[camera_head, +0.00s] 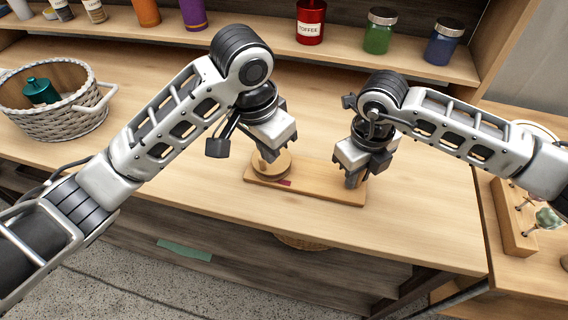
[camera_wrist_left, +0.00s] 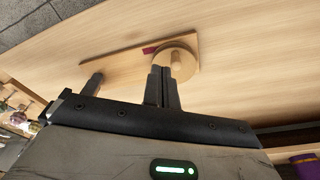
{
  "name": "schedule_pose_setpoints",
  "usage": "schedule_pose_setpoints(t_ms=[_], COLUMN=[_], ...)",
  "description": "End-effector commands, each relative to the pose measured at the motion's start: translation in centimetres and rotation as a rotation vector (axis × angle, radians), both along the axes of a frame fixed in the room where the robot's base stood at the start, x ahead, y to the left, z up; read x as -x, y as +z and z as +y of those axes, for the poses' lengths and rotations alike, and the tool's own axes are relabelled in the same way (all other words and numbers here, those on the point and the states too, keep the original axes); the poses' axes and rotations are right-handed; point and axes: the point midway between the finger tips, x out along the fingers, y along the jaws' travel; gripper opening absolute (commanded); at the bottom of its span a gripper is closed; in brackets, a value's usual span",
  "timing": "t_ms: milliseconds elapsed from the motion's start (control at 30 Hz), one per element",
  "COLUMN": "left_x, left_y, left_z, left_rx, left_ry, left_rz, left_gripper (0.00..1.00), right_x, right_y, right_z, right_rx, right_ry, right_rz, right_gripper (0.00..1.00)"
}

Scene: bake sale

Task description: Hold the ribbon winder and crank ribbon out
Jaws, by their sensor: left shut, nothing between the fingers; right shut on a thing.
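The ribbon winder (camera_head: 318,188) lies on the wooden counter: a flat wooden base with a round wooden disc (camera_head: 272,166) at its left end. A short piece of red ribbon (camera_head: 285,183) shows beside the disc. In the left wrist view the winder's base (camera_wrist_left: 125,52) carries the disc with an upright wooden knob (camera_wrist_left: 177,58). My left gripper (camera_wrist_left: 162,72) is shut and empty, its fingertips close to the knob; contact cannot be told. In the head view my left gripper (camera_head: 270,151) is over the disc. My right gripper (camera_head: 352,182) is shut on the winder's right end.
A white basket (camera_head: 60,125) with a green bottle (camera_head: 40,92) stands at the left. A shelf behind holds a red coffee tin (camera_head: 310,22), a green jar (camera_head: 379,32) and a blue jar (camera_head: 444,42). A wooden rack (camera_head: 513,215) is at the right. Counter left of the winder is clear.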

Motion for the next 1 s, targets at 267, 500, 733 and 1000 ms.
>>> schedule_pose_setpoints(t_ms=[267,500,733,1000], left_x=[0.0,0.0,0.0,0.0], left_y=[0.3,0.3,0.3,0.1], left_z=[0.0,-0.6,-1.5,-1.4], left_rx=[-0.001,0.0,0.0,-0.001], left_ry=[0.0,-0.001,-0.001,0.0], left_rz=[0.001,0.001,0.0,0.001], left_gripper=[0.0,0.0,0.0,0.0], right_x=[0.1,0.1,0.1,0.1], right_y=[-0.2,-0.2,-0.2,-0.2], right_z=[-0.1,-0.1,-0.1,-0.1], right_rx=[0.004,0.004,0.004,0.004], right_ry=[0.0,0.0,0.0,0.0], right_rz=[0.003,0.003,0.003,0.003], right_gripper=[0.0,0.0,0.0,0.0])
